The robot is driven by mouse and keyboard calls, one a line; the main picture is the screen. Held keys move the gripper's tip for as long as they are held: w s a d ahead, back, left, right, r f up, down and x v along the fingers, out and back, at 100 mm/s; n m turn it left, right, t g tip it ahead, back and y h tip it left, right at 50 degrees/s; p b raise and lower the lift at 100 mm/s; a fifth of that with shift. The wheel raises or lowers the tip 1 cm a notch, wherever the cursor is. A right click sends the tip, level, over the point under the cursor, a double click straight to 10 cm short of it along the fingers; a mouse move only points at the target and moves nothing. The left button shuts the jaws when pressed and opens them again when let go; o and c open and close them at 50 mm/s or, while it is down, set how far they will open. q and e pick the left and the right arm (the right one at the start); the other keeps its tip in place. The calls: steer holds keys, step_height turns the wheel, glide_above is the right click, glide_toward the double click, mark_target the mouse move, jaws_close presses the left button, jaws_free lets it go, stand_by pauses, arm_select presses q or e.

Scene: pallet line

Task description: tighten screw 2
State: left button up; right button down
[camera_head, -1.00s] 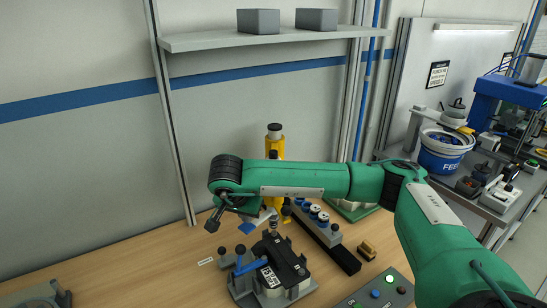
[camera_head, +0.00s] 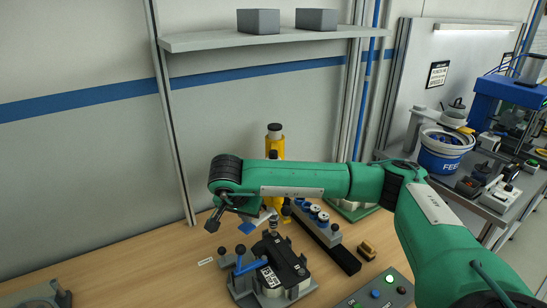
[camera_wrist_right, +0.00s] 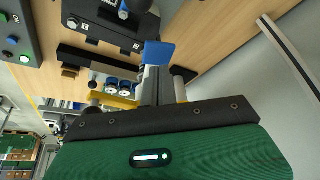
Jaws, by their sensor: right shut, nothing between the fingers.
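A dark workpiece with a black top plate (camera_head: 284,258) sits in a grey fixture (camera_head: 242,292) with a blue lever clamp (camera_head: 250,267). A yellow upright tool (camera_head: 275,133) stands behind my green right arm; its middle is hidden. A coiled metal piece (camera_head: 274,228) shows just above the plate's far edge. Screw 2 cannot be told apart. My right gripper (camera_head: 257,216) is shut and empty, above and behind the fixture, close to the coiled piece. Its blue-tipped end (camera_wrist_right: 157,54) shows in the right wrist view. My left gripper is not in view.
A black rail (camera_head: 340,258) with blue-topped parts lies right of the fixture, beside a small brown block (camera_head: 366,250). A button panel (camera_head: 375,293) is at the front right.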

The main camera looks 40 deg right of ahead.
mark_target(246, 228)
steer(key=shift+f, duration=0.15)
steer(key=shift+f+b, duration=2.25)
steer(key=shift+f, duration=0.1)
steer(key=shift+r, duration=0.1)
steer(key=shift+s+f+b, duration=0.1)
steer(key=shift+f+b, duration=0.65)
steer(key=shift+b, duration=1.7)
steer(key=shift+r, duration=0.1)
steer(key=shift+r+p, duration=1.85)
steer(key=shift+r, duration=2.7)
